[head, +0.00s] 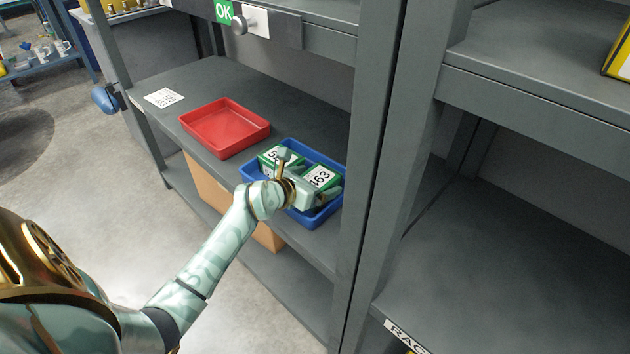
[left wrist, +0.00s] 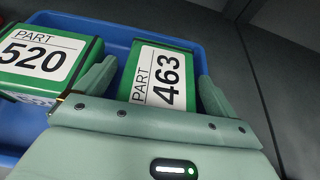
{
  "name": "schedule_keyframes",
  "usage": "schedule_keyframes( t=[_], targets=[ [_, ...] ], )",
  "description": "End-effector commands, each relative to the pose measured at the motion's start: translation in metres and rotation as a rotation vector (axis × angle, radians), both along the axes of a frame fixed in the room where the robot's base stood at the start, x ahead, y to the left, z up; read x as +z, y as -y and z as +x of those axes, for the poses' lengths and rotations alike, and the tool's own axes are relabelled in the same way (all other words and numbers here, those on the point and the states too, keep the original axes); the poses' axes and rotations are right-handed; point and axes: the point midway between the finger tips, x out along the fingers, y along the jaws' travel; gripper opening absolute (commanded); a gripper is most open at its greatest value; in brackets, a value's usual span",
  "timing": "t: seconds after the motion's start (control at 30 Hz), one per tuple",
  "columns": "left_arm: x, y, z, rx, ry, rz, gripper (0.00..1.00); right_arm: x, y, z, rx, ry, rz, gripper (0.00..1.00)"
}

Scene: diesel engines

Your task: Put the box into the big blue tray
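The big blue tray (head: 318,217) sits on the grey shelf, beside the red tray; its blue rim also shows in the left wrist view (left wrist: 95,22). Two green boxes with white labels are in it: the PART 520 box (head: 268,158) on the left and the PART 463 box (head: 322,178) on the right. In the left wrist view, the 520 box (left wrist: 40,55) and the 463 box (left wrist: 158,75) lie side by side. My left gripper (head: 308,178) is over the tray, its fingers spread on either side of the 463 box, with a small gap at the left finger. My right gripper is out of view.
An empty red tray (head: 225,128) stands left of the blue tray on the same shelf. A grey upright post (head: 375,170) rises close to the blue tray's right side. An upper shelf hangs above, and a cardboard box (head: 215,195) stands below.

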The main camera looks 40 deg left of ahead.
Motion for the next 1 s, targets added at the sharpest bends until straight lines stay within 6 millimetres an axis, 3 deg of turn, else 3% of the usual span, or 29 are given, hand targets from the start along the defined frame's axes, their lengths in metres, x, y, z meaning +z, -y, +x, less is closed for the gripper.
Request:
schedule_keyframes(
  t=[0.17, 0.27, 0.7, 1.0],
  targets=[
    [0.003, 0.0, -0.001, 0.0, 0.001, 0.0, 0.94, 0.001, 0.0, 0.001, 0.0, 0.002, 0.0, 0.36],
    [0.01, -0.001, -0.013, 0.001, 0.002, 0.001, 0.94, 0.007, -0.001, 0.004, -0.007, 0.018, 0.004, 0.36],
    [0.046, -0.003, -0.099, 0.0, 0.002, 0.0, 0.94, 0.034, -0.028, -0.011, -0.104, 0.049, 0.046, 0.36],
    [0.048, -0.003, -0.111, 0.0, 0.001, -0.001, 0.94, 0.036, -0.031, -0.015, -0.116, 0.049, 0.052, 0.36]
  ],
)
